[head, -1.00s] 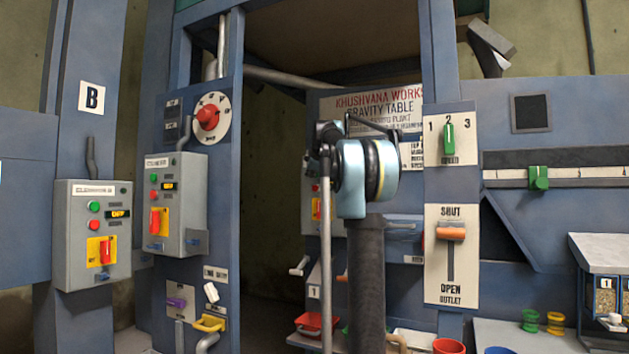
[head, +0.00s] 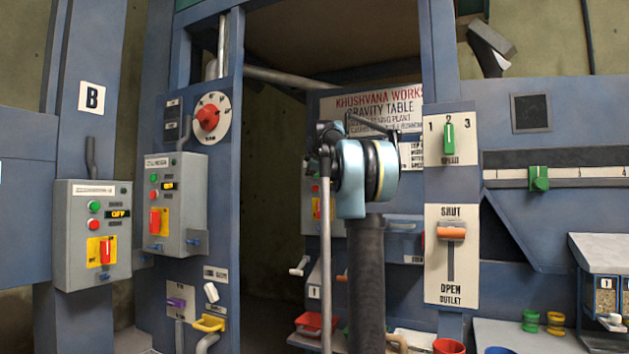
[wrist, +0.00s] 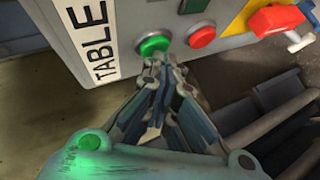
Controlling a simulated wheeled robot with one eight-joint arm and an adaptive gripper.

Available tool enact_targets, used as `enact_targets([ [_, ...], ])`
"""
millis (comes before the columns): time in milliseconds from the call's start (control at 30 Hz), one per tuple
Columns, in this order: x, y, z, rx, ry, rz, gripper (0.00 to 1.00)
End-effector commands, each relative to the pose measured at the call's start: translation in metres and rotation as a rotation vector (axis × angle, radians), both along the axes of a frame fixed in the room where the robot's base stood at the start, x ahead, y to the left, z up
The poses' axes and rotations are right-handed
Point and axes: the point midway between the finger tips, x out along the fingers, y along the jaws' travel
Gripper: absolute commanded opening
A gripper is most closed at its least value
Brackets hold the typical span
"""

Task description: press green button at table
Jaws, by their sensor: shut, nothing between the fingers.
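In the wrist view a grey control box with a white label reading TABLE (wrist: 92,35) carries a green button (wrist: 154,43) and a red button (wrist: 202,36) beside it. My gripper (wrist: 160,66) is shut and empty. Its fingertips are just below the green button in the picture, very close to it; I cannot tell whether they touch. The green button is in plain sight and its lower edge is near the fingertips. In the head view my arm hides the gripper and most of the table's box (head: 309,215).
A red switch on a yellow plate (wrist: 276,20) sits right of the red button. In the head view, two similar grey boxes (head: 92,260) (head: 176,225) stand left. A gravity table sign (head: 372,105) and an outlet lever panel (head: 452,255) are near my arm.

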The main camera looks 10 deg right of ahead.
Motion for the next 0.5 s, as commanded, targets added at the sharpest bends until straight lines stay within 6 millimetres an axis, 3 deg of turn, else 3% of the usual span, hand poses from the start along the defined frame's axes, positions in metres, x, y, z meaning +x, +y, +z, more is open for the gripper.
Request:
enact_targets([
  [500, -0.012, 0.009, 0.0, 0.0, 0.0, 0.0, 0.0],
])
